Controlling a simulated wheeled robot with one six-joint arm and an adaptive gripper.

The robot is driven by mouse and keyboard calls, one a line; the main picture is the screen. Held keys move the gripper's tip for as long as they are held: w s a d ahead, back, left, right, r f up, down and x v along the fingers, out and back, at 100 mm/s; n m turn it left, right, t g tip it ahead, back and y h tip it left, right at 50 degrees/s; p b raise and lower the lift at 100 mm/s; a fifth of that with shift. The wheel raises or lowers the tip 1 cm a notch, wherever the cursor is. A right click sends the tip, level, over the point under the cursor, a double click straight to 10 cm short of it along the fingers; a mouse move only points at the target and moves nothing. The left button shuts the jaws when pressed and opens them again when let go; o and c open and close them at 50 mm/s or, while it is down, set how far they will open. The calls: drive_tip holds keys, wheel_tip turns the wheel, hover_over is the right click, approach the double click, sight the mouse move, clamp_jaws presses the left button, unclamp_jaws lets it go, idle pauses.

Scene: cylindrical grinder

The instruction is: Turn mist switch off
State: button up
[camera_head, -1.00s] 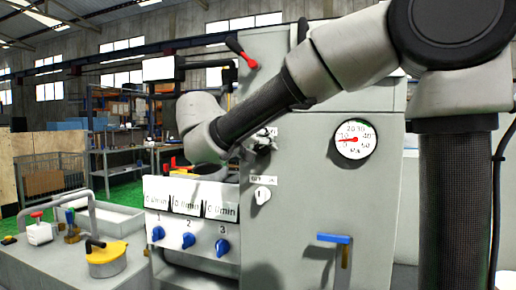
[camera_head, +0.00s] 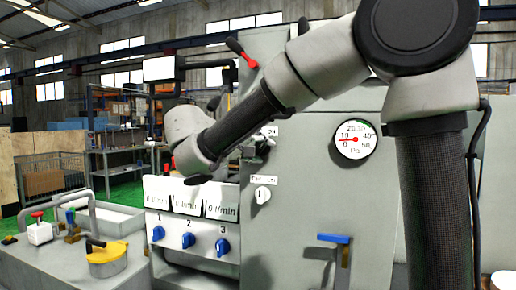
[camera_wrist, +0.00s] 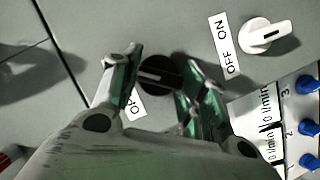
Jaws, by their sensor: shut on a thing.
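In the wrist view a round black rotary switch (camera_wrist: 155,72) with a pale pointer line sits on the grey panel between my gripper's fingers. My gripper (camera_wrist: 163,73) is shut on this black switch. A white label (camera_wrist: 132,106) below it is partly hidden by a finger; only "OF" can be read. A white rotary switch (camera_wrist: 265,36) stands to the right, with its own OFF/ON label (camera_wrist: 225,47), apart from my gripper. The white switch also shows in the head view (camera_head: 262,194), below my gripper. I cannot read which switch is the mist one.
Blue numbered knobs (camera_head: 189,240) sit under flow displays (camera_head: 187,197) below my wrist. A blue-handled lever (camera_head: 334,239) and a pressure gauge (camera_head: 354,140) are on the panel to the right. A red-knobbed lever (camera_head: 240,52) juts out above.

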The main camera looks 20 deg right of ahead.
drive_tip(key=n+h, duration=0.1)
drive_tip(key=n, duration=0.2)
drive_tip(key=shift+f+h, duration=0.15)
drive_tip(key=shift+h, duration=0.25)
drive_tip(key=shift+n+t+h, duration=0.3)
drive_tip(key=shift+n+h, duration=0.2)
drive_tip(key=shift+n, duration=1)
drive_tip(key=o, duration=1)
drive_tip(key=shift+w, duration=0.1)
drive_tip(key=v, duration=1.2)
drive_tip(key=shift+a, duration=0.1)
